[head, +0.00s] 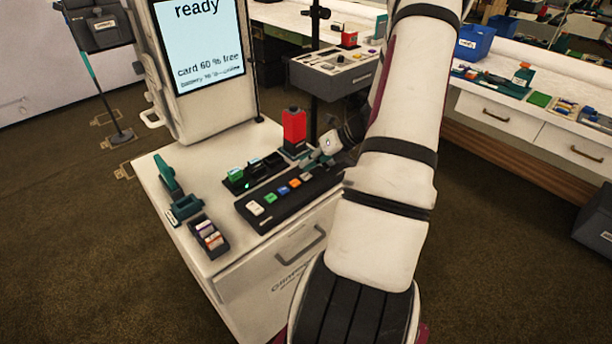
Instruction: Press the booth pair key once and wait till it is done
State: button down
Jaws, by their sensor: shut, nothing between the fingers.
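A black key panel (284,199) lies on the white cabinet top, with a row of keys in several colours. I make out a white key (256,208), a green key (270,197), a blue key (282,190) and an orange key (295,183). Their labels are too small to read, so I cannot tell which is the pair key. My gripper (316,161) is shut and empty, low over the panel's far right end. Whether it touches a key is hidden. The screen (202,45) above reads "ready" and "card 60 % free".
A red block-like device (294,130) stands close left of my gripper. Behind the panel is a black slotted holder (256,172) with a green piece. A teal stapler-like tool (168,175) and a small dark tray (209,238) are at left. A grey console (335,72) stands behind.

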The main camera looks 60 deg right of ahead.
aim_at(307, 174)
jog(key=shift+f, duration=0.1)
jog(key=shift+f, duration=0.3)
jog(key=shift+f+b, duration=0.35)
jog(key=shift+f, duration=0.05)
dwell(0.6)
jog(key=shift+r, duration=0.15)
jog(key=shift+r+p, duration=0.65)
jog(key=shift+r, duration=0.05)
jog(key=shift+r+p, duration=1.85)
jog(key=shift+r, duration=0.7)
jog(key=shift+w+a, duration=0.1)
